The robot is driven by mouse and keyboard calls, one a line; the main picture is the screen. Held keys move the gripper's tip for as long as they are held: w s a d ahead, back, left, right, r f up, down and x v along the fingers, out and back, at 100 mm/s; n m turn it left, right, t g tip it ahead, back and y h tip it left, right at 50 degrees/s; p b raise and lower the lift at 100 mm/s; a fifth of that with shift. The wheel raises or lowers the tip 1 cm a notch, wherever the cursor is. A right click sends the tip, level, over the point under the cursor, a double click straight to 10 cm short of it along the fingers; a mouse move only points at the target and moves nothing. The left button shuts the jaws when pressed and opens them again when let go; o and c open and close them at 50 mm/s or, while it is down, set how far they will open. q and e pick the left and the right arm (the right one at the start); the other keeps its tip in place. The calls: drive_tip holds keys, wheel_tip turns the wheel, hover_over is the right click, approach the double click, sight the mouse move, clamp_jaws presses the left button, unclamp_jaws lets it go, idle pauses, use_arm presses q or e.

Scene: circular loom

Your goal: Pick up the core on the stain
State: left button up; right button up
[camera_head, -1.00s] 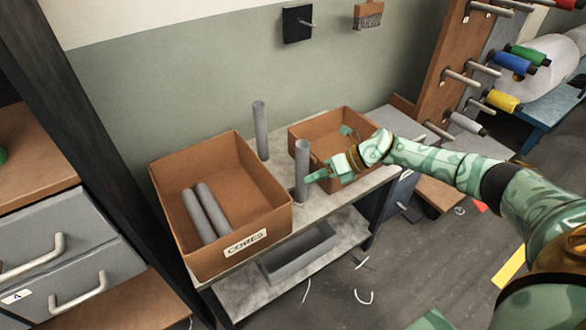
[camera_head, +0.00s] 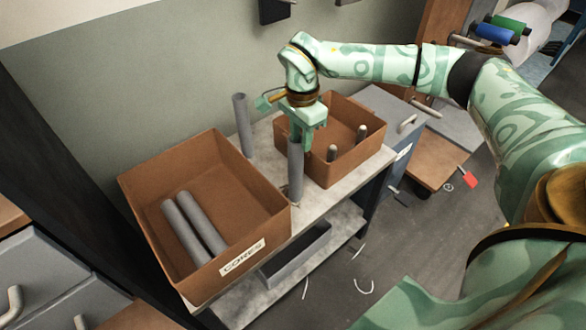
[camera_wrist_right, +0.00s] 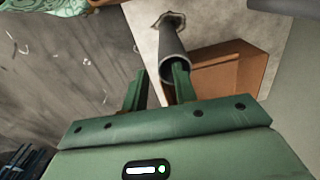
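The grey tube core (camera_head: 296,170) stands upright on the front edge of the worn table top, near the middle. In the right wrist view the core (camera_wrist_right: 170,38) rises from a dark stain (camera_wrist_right: 174,20), with its open end towards me. My right gripper (camera_head: 302,135) points down at the top of this core in the head view. In the wrist view its two fingers (camera_wrist_right: 158,88) are apart. The right-hand finger overlaps the core's open end; I cannot tell whether they touch. My left gripper is not in view.
A second core (camera_head: 243,125) stands at the back. A brown box labelled CORES (camera_head: 150,190) holds two lying cores (camera_head: 194,226). Another brown box (camera_head: 345,165) stands right of the core with short grey pegs in it. A shelf (camera_head: 240,302) lies below.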

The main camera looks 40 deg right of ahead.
sight(296, 171)
wheel_tip(296, 171, down, 6)
drive_tip(key=b, duration=0.2)
drive_tip(key=shift+f, duration=0.25)
clamp_jaws()
